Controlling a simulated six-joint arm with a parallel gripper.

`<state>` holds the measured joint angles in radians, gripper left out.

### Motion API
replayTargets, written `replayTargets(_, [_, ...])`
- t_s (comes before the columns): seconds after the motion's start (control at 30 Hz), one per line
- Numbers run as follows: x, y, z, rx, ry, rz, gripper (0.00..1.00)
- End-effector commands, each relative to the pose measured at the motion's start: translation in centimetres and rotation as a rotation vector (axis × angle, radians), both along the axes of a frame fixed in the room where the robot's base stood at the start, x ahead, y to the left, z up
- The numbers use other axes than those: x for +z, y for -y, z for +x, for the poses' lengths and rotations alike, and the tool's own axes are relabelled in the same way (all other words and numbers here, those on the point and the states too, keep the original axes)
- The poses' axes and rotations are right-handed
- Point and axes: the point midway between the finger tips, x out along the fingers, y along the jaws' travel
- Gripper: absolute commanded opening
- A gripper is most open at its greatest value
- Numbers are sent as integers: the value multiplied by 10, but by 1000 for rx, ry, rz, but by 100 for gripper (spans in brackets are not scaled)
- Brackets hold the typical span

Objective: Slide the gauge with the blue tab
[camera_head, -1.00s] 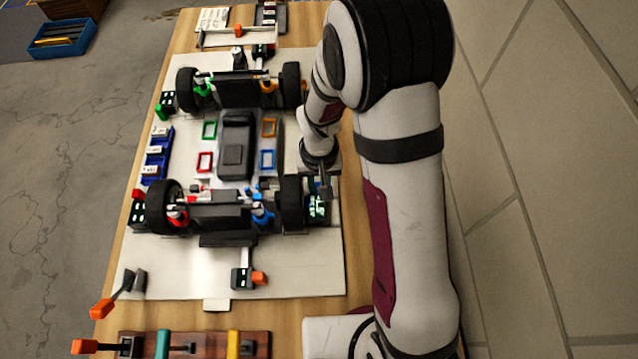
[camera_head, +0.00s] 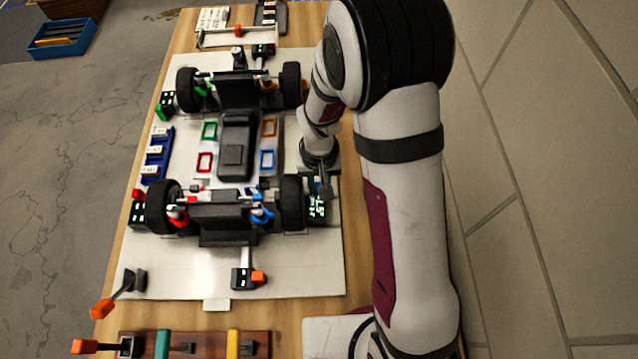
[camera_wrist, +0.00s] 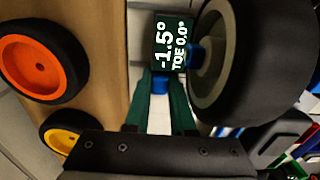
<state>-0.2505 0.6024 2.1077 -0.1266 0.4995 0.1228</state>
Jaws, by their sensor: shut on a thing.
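The gauge (camera_head: 317,208) is a dark block with a lit display beside the car's lower right wheel (camera_head: 292,203). In the wrist view its display (camera_wrist: 170,45) reads -1.5° and TOE 0.0°. The blue tab (camera_wrist: 160,83) is below the display, between the tips of my gripper (camera_wrist: 160,90). My gripper is shut on the tab. In the head view my gripper (camera_head: 325,188) reaches down at the gauge, and the tab is hidden there. The wheel (camera_wrist: 240,65) is close to the right of the display.
The car chassis (camera_head: 236,145) stands on a white board (camera_head: 300,270). Wheels with an orange hub (camera_wrist: 38,62) and a yellow hub (camera_wrist: 65,140) are at the left of the wrist view. An orange-handled lever (camera_head: 102,308) and a block with coloured levers (camera_head: 205,345) are at the front.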

Motion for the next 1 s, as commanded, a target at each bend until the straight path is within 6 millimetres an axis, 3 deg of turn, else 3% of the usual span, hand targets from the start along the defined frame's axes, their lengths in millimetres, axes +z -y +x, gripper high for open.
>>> replayTargets(0.17, [1,3,0,-3,0,1,0])
replayTargets(0.4, [1,33,0,-6,-1,0,0])
replayTargets(0.63, [0,36,0,-2,0,-1,0])
replayTargets(0.67, [0,36,0,-2,0,-2,28])
replayTargets(0.7, [0,36,0,-1,0,-2,35])
replayTargets(1.0, [0,35,0,-1,0,-1,35])
